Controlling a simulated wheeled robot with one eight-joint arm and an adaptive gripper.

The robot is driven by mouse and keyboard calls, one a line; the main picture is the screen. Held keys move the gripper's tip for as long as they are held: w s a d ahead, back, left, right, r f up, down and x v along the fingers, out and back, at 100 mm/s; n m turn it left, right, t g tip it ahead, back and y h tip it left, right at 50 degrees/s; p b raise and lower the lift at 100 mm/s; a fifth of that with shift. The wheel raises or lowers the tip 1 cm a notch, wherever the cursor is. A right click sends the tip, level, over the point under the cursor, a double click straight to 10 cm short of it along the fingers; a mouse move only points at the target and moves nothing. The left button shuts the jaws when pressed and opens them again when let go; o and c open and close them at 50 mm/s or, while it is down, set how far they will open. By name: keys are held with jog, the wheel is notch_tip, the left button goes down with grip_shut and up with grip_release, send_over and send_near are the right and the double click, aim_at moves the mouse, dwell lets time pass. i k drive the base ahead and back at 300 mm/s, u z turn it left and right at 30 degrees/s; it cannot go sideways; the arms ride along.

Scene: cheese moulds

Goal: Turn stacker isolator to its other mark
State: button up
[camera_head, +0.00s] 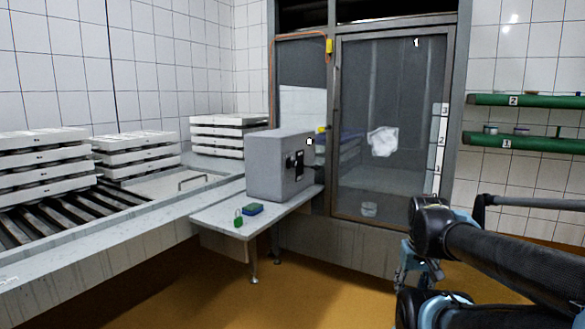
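A grey box (268,166) stands on the light bench beside the glazed door. On its right-hand face is a small black rotary switch (293,166) with pale markings, which looks like the stacker isolator. It is too small to tell which mark its handle points to. My arm enters from the right, and its end with my gripper (403,282) hangs low at the lower right, well apart from the box. The fingers are small and partly hidden by the arm, so I cannot tell if they are open or shut.
Stacked white moulds (45,165) stand on the roller conveyor at left. The ochre floor (290,300) in front is clear. Green shelves (530,143) are at right.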

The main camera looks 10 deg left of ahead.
aim_at(290, 163)
jog(key=k, duration=1.3)
jog(key=u, duration=0.55)
jog(key=i, duration=1.85)
jog(key=z, duration=0.55)
